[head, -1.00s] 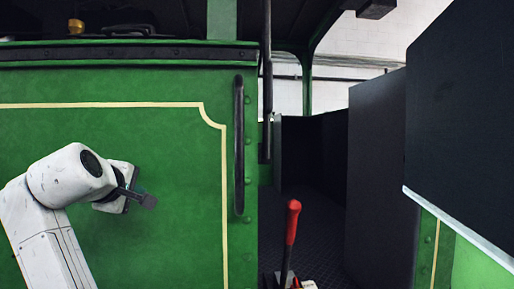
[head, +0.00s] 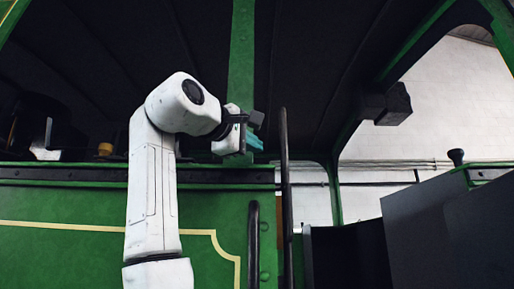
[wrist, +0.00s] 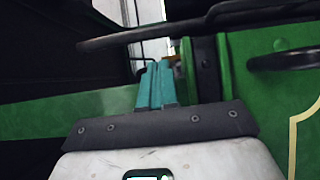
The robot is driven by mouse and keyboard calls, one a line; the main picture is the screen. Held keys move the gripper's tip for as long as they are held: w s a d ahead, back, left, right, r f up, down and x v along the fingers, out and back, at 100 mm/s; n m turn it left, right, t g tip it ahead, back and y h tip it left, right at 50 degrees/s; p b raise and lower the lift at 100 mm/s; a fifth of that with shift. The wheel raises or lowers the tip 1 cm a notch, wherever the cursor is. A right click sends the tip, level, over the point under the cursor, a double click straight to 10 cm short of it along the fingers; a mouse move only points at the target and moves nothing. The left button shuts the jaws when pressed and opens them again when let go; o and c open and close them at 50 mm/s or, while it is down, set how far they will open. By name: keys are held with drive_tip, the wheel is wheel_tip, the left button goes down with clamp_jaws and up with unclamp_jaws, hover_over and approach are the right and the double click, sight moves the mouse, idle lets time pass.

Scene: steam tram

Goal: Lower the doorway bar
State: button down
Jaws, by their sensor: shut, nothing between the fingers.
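The doorway bar (head: 286,190) is a dark bar standing upright at the left side of the doorway in the head view. In the wrist view a long dark bar (wrist: 150,33), which looks like the same one, runs across beyond the fingertips. My gripper (head: 255,143) is just left of the bar's upper part in the head view. Its teal fingers (wrist: 158,72) are shut and empty, with a visible gap to the bar in the wrist view. The bar's lower end is outside the head view.
A dark handrail (head: 253,232) is fixed on the green cab panel (head: 60,250), left of the bar. It also shows in the wrist view (wrist: 285,58). A green post (head: 241,60) rises behind my gripper to the dark roof. Dark panels (head: 440,235) stand right of the doorway.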

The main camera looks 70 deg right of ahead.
drive_tip(key=d, duration=0.2)
drive_tip(key=s+d+p, duration=0.1)
drive_tip(key=d, duration=0.2)
drive_tip(key=d+p, duration=0.1)
drive_tip(key=d, duration=0.2)
drive_tip(key=shift+s, duration=0.3)
drive_tip(key=shift+d, duration=0.1)
drive_tip(key=shift+s, duration=0.1)
